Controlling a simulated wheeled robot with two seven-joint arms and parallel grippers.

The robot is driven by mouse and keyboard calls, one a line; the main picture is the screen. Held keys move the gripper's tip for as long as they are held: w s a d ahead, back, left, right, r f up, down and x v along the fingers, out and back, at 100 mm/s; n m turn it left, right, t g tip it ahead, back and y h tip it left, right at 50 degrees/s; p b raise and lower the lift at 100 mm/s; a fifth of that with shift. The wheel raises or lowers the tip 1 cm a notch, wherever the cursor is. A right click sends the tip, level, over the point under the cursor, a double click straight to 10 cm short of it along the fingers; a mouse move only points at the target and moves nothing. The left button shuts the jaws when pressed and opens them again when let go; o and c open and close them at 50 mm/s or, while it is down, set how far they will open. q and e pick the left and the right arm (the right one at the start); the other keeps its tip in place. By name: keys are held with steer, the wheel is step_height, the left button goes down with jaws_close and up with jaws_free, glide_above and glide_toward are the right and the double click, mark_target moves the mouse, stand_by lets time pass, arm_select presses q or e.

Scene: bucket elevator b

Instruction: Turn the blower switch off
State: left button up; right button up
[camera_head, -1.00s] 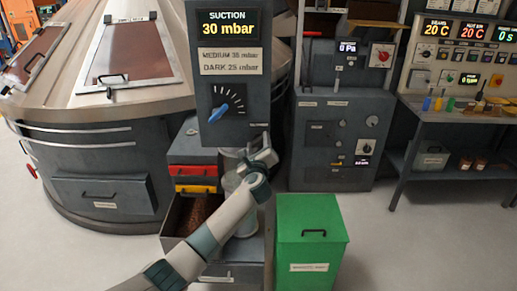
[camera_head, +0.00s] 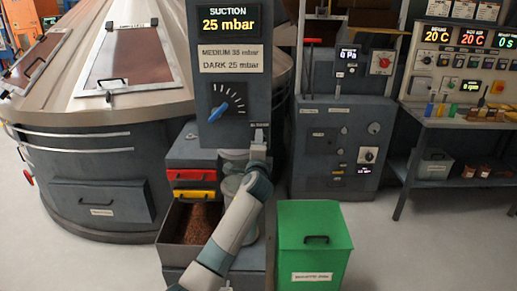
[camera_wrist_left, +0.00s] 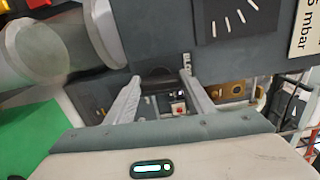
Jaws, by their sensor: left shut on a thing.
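The grey suction panel (camera_head: 243,92) stands in the middle of the head view; its display (camera_head: 229,20) reads 25 mbar. A blue pointer knob (camera_head: 218,111) sits on its dial. My left gripper (camera_head: 259,138) is at the panel's lower right edge, just below a small label (camera_head: 260,125) too small to read surely. In the left wrist view its fingers (camera_wrist_left: 161,76) reach the panel's lower edge, shut on a dark part between the tips, which I take for the blower switch (camera_wrist_left: 160,72). The switch is mostly hidden and its position cannot be read. My right gripper is out of view.
A green bin (camera_head: 315,232) stands right of my left arm. Left of the arm are a drawer of brown granules (camera_head: 198,222) and red and yellow trays (camera_head: 193,185). A large conical-topped machine (camera_head: 95,140) fills the left. Floor shows clear at the right front.

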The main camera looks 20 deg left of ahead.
arm_select(q)
steer(key=shift+f+n, duration=0.1)
steer(key=shift+n, duration=0.3)
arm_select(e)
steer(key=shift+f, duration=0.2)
arm_select(q)
steer(key=o, duration=1.1)
steer(key=shift+a, duration=0.1)
steer(key=shift+c, duration=0.2)
steer(key=shift+s, duration=0.15)
steer(key=b+v, duration=0.3)
steer(key=v, duration=1.4)
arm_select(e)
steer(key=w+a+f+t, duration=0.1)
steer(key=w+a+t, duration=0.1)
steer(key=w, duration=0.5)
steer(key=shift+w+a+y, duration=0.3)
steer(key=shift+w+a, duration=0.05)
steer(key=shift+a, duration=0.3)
arm_select(q)
steer(key=shift+s, duration=0.1)
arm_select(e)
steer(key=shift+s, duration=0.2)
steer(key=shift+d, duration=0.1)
